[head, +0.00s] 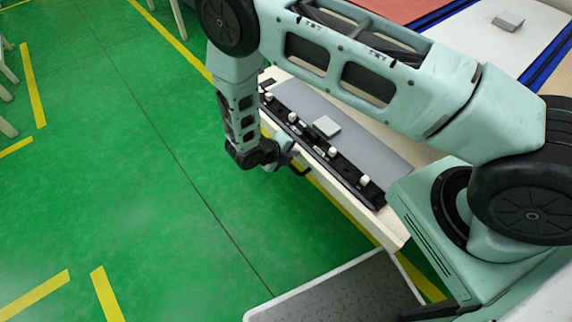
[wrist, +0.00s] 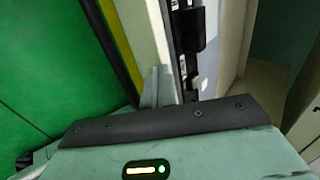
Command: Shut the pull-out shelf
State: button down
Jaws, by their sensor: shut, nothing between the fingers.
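The pull-out shelf appears to be the cream board (head: 385,228) in the head view. It stands out over the green floor, with a grey panel (head: 345,125) and a black strip with white knobs (head: 325,150) on it. How far it is out I cannot tell. My gripper (head: 301,170) is shut and empty, just beside the board's left, floor-side edge. Contact cannot be made out. In the wrist view, my gripper fingers (wrist: 157,88) are together, close to the cream edge (wrist: 145,30). The black strip also shows there (wrist: 188,45).
A small light grey block (head: 326,126) lies on the grey panel. Another grey block (head: 508,20) lies on a white surface at upper right. A tray with a patterned grey floor (head: 335,295) is at the bottom. The green floor (head: 110,150) at left is largely open.

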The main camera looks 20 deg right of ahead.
jog(key=w+d, duration=0.2)
jog(key=d, duration=0.6)
jog(key=w+d+p, duration=0.1)
jog(key=w+d, duration=0.1)
jog(key=d, duration=0.7)
jog(key=w+d, duration=0.3)
jog(key=d, duration=0.6)
jog(key=shift+d, duration=0.2)
jog(key=shift+s+a+p, duration=0.1)
jog(key=shift+a+p, duration=0.35)
jog(key=a, duration=0.1)
jog(key=s+a+p, duration=0.1)
jog(key=a, duration=0.1)
jog(key=shift+r, duration=0.15)
jog(key=p+v, duration=0.1)
jog(key=v, duration=0.9)
jog(key=shift+a, duration=0.15)
